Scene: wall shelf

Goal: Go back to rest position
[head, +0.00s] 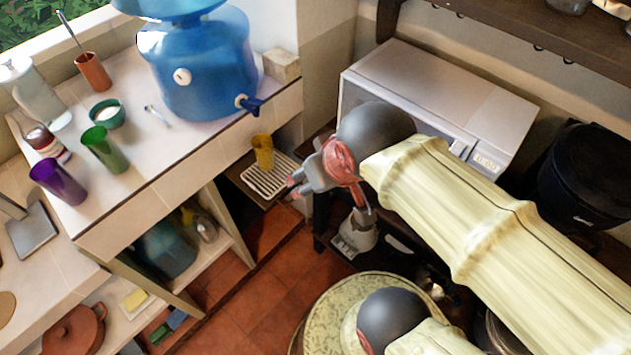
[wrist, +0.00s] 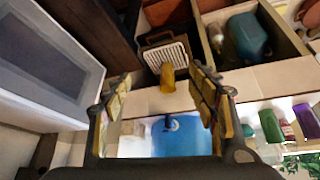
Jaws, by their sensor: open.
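My gripper (head: 298,180) hangs in the middle of the head view, between the tiled counter and the microwave. Its fingers are spread and hold nothing in the wrist view (wrist: 160,92). A yellow cup (head: 263,152) stands on a white slatted rack (head: 262,182), to the left of my gripper and apart from it. In the wrist view the yellow cup (wrist: 168,78) shows beyond the fingers, in the gap between them, with the slatted rack (wrist: 166,56) behind it.
A blue water dispenser (head: 200,65) stands on the tiled counter (head: 140,180), with a green cup (head: 105,150) and a purple cup (head: 58,183). A microwave (head: 430,95) and a black bin-like container (head: 590,170) are at right. Red floor tiles (head: 235,300) show clear below.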

